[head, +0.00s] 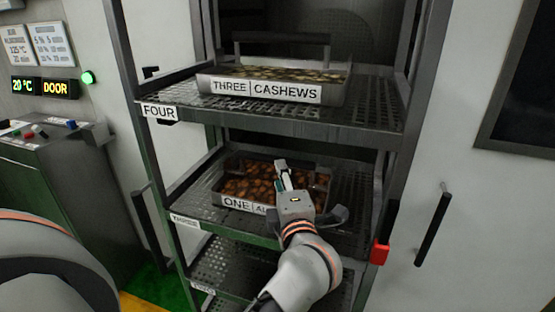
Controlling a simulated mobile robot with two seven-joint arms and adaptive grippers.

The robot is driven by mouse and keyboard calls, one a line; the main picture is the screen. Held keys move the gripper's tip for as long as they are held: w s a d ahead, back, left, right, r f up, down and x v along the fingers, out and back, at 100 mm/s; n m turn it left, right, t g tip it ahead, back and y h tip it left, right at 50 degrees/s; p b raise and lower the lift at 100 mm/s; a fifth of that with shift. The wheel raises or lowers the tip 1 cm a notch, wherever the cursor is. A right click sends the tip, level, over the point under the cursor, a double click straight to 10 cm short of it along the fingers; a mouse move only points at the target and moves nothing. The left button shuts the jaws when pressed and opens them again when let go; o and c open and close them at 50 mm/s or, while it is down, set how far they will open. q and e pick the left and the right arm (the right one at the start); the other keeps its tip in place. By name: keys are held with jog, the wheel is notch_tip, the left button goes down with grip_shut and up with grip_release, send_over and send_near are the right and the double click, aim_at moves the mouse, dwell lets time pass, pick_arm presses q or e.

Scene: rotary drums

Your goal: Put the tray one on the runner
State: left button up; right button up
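Tray one (237,204), with a "ONE" label and brown nuts in it, sits on the middle shelf (195,213) of a dark metal rack. My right gripper (284,176) reaches over the front of this tray and hides part of its label and its right side. Whether its fingers are open or closed on the tray's handle cannot be told. My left arm shows at the lower left, but its gripper is out of view. I cannot tell which part in view is the runner.
A tray labelled "THREE CASHEWS" (262,91) stands on the shelf above, labelled "FOUR" (159,111). A lower perforated shelf (232,262) shows no tray in its visible part. Rack posts flank the shelves. A control panel (45,135) stands at the left.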

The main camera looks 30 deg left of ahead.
pick_arm(q)
jog(key=shift+v, duration=1.2)
jog(key=shift+s+d+p, duration=0.3)
jog(key=shift+p, duration=0.05)
pick_arm(e)
jog(key=shift+s+d+f+h, duration=0.15)
jog(key=shift+s+d+h, duration=0.15)
jog(key=shift+d, duration=0.25)
jog(key=shift+w+a, duration=0.1)
jog(key=shift+a, duration=0.1)
pick_arm(q)
jog(key=shift+f, duration=0.1)
